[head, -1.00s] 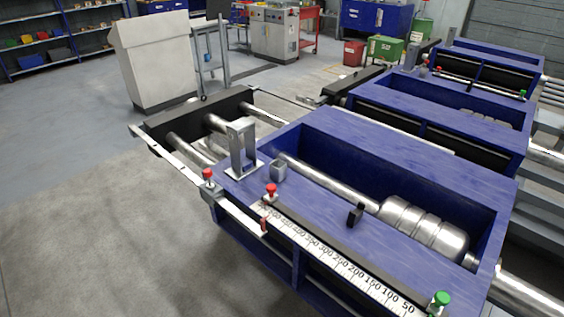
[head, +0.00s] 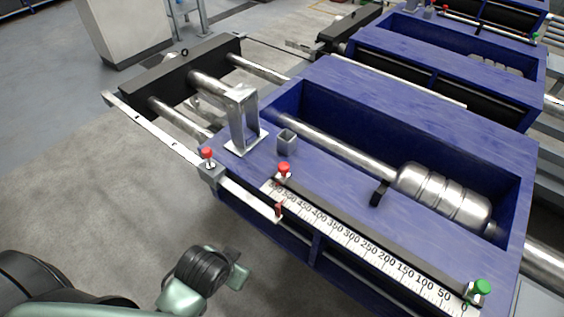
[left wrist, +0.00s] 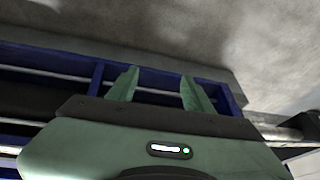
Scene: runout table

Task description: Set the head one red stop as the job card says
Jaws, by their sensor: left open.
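The nearest blue head (head: 330,95) carries a white scale (head: 365,245), numbered from 0 at the right to above 500 at the left. A red-knobbed stop (head: 284,170) stands at the scale's high end. A second red knob (head: 207,155) sits on a clamp block around a slotted metal bar (head: 160,137). A red pointer (head: 278,209) is at the bar's end beside the scale. A green-knobbed stop (head: 480,288) stands near 0. My left gripper (head: 238,268) is low, left of the head and apart from it. In the left wrist view its fingers (left wrist: 160,82) are spread and empty. No job card is visible.
A metal bracket (head: 243,120) and a small square socket (head: 287,141) stand on the head's top near the stops. A black tab (head: 379,193) juts beside the scale. More blue heads (head: 435,55) stand behind. Grey floor (head: 80,190) is clear at left.

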